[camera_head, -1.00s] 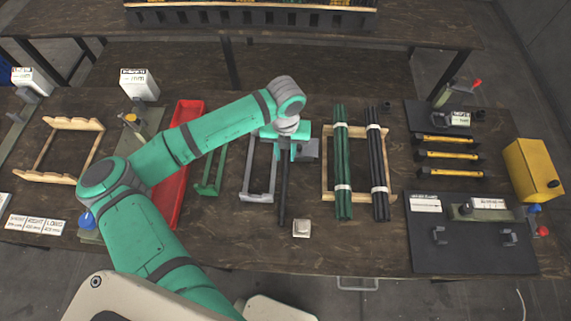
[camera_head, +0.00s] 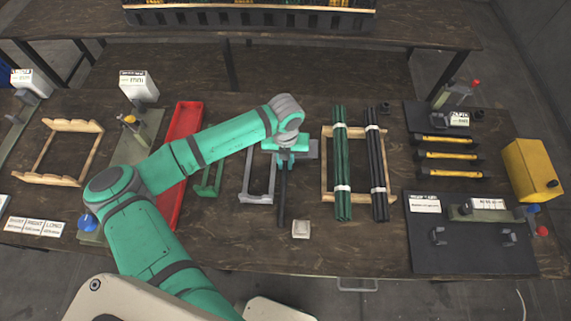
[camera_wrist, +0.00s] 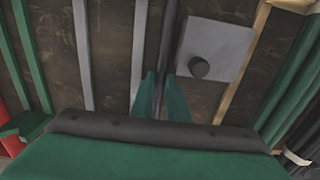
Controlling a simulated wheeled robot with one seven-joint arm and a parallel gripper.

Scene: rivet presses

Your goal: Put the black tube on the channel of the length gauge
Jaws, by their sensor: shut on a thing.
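My gripper (camera_head: 289,160) is shut on a black tube (camera_head: 282,203). The tube lies lengthwise toward the front of the table, just right of a grey frame rack (camera_head: 257,198). In the wrist view the green fingers (camera_wrist: 161,80) close around the tube (camera_wrist: 168,35). The tube's far part is hidden by my gripper in the head view.
A grey plate with a dark knob (camera_wrist: 199,68) is close right of the tube. A wooden rack (camera_head: 328,193) holds green (camera_head: 342,160) and black (camera_head: 377,160) tube bundles. A small pale block (camera_head: 301,229) stands near the tube's front end. A red tray (camera_head: 183,130) lies under my arm.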

